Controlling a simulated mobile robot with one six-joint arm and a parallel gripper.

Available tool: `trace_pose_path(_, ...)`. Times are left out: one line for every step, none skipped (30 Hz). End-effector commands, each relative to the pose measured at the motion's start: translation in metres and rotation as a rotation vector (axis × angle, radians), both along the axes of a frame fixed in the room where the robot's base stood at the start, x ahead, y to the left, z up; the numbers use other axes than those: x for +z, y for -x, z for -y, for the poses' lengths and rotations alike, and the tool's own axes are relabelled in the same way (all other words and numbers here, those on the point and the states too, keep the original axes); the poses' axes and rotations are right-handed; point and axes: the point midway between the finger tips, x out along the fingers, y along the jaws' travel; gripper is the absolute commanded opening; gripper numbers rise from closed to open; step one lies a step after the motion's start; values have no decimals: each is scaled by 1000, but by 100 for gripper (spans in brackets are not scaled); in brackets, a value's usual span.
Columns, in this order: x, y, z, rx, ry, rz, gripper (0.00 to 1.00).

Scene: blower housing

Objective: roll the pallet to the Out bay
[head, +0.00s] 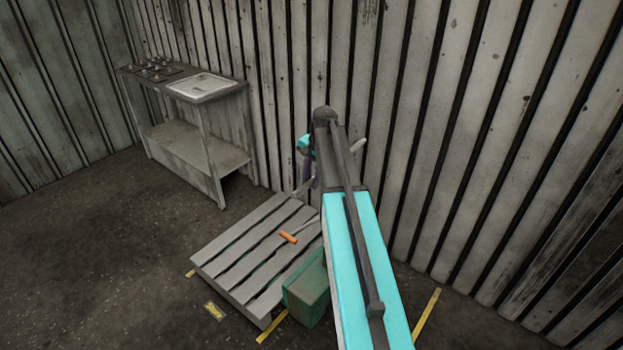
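The grey slatted wooden pallet (240,245) sits on the dark floor in the middle of the head view. A tool with an orange handle (288,237) and a thin shaft lies on its slats. A green box (306,290) is at its front right, partly behind my teal arm; I cannot tell whether it rests on the pallet or beside it. My arm crosses in front of the pallet's right side and hides it. Small grey and purplish parts (312,180) show behind the arm near the pallet's far corner, perhaps my wrist and gripper. The fingers cannot be made out.
Yellow floor strips (425,318) and a small yellow floor label (215,311), unreadable, lie around the pallet. A corrugated wall (440,120) closes the back and right. The left floor is clear.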

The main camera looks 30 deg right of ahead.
Motion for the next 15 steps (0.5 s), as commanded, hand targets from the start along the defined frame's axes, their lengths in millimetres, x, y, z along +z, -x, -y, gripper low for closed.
trace_pose_path(0, 0, 0, 0, 0, 0, 16)
trace_pose_path(0, 0, 0, 0, 0, 0, 11)
trace_pose_path(0, 0, 0, 0, 0, 0, 4)
trace_pose_path(0, 0, 0, 0, 0, 0, 0)
trace_pose_path(0, 0, 0, 0, 0, 0, 0)
trace_pose_path(0, 0, 0, 0, 0, 0, 0)
trace_pose_path(0, 0, 0, 0, 0, 0, 0)
trace_pose_path(0, 0, 0, 0, 0, 0, 0)
trace_pose_path(0, 0, 0, 0, 0, 0, 0)
trace_pose_path(0, 0, 0, 0, 0, 0, 0)
trace_pose_path(0, 0, 0, 0, 0, 0, 0)
trace_pose_path(0, 0, 0, 0, 0, 0, 0)
trace_pose_path(0, 0, 0, 0, 0, 0, 0)
trace_pose_path(0, 0, 0, -1, 0, 0, 0)
trace_pose_path(0, 0, 1, -1, 0, 0, 0)
